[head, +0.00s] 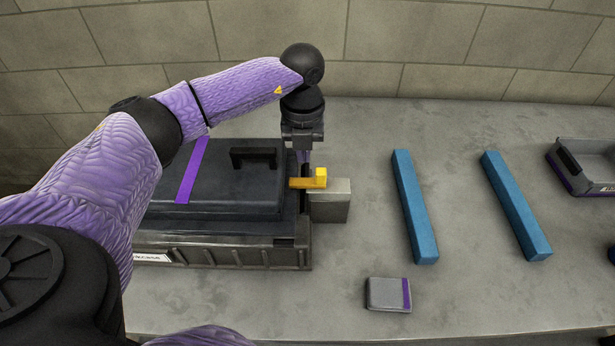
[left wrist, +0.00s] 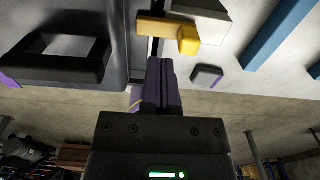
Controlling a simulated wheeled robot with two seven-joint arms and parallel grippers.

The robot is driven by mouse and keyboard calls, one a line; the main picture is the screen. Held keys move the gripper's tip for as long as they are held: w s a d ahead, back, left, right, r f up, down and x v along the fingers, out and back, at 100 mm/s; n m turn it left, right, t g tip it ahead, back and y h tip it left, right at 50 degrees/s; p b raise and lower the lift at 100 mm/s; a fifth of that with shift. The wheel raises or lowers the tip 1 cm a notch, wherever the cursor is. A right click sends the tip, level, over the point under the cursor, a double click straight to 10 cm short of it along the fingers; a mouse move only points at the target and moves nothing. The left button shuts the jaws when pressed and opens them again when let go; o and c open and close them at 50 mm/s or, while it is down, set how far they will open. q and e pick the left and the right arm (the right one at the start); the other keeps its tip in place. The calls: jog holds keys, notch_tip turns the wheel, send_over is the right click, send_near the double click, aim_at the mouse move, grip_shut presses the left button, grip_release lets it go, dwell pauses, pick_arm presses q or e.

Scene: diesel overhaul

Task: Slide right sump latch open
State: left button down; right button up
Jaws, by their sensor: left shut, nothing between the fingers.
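The right sump latch (head: 308,181) is a yellow bar with a raised end knob, at the right edge of the dark sump box (head: 220,254). Its knob end lies over a grey block (head: 332,202) beside the box. In the left wrist view the latch (left wrist: 170,30) is just beyond my fingertips. My left gripper (head: 304,160) points down behind the latch, at the box's right edge. In the left wrist view its fingers (left wrist: 161,66) are together and empty. Whether they touch the latch I cannot tell. My right gripper is not in view.
The box lid has a black handle (head: 253,156) and a purple stripe (head: 193,170). Two blue bars (head: 415,206) (head: 515,205) lie to the right on the grey bench. A small grey block with a purple stripe (head: 388,294) lies in front. A tray (head: 588,167) stands far right.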

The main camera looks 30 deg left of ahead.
aim_at(305, 181)
pick_arm(q)
jog(key=shift+f+b, duration=1.8)
jog(key=shift+f, duration=1.15)
jog(key=shift+f, duration=0.1)
jog(key=shift+r+p, duration=0.3)
jog(key=shift+p, duration=0.05)
jog(key=shift+d, duration=0.15)
